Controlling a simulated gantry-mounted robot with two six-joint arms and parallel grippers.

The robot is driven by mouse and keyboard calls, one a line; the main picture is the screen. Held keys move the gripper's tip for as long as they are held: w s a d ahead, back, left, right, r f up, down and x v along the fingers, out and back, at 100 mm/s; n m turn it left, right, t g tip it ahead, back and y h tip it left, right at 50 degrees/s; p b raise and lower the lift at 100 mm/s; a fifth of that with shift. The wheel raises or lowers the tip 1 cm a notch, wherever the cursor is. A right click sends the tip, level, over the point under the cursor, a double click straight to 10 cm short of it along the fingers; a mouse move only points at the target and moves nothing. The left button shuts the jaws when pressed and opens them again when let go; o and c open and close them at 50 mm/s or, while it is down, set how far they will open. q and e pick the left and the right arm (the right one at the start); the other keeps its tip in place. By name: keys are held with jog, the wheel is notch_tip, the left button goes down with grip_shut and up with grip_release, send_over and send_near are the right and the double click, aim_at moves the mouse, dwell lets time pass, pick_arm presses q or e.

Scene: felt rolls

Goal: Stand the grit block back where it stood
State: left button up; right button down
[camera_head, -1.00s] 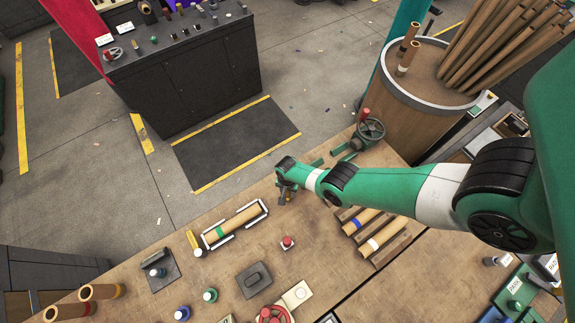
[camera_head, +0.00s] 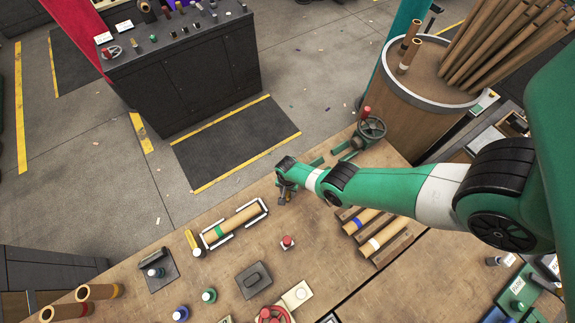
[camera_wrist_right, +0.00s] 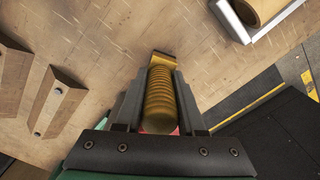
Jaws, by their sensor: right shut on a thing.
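My right gripper (camera_head: 286,194) is low over the far part of the wooden workbench, right of the felt roll in its white-edged cradle. In the right wrist view, the gripper (camera_wrist_right: 161,80) is shut on a gold-brown ribbed piece with a yellow and dark far end, which seems to be the grit block (camera_wrist_right: 159,105). The fingers cover its sides. I cannot tell whether its far end touches the bench. The block is too small and hidden to make out clearly in the head view. My left gripper is not in view.
The felt roll (camera_head: 236,222) with a green band lies left of the gripper. A red-topped button (camera_head: 287,242) stands in front. Wooden racks with rolls (camera_head: 384,235) are to the right. A handwheel clamp (camera_head: 371,129) sits at the far edge. Bare bench surrounds the gripper.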

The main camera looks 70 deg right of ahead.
jog(key=shift+f, duration=0.1)
jog(key=shift+c, duration=2.2)
grip_release()
notch_tip(320, 180, up, 12)
jog(key=p, duration=1.1)
jog(key=shift+f+p, duration=0.1)
jog(key=shift+p, duration=0.25)
jog(key=shift+f, duration=0.1)
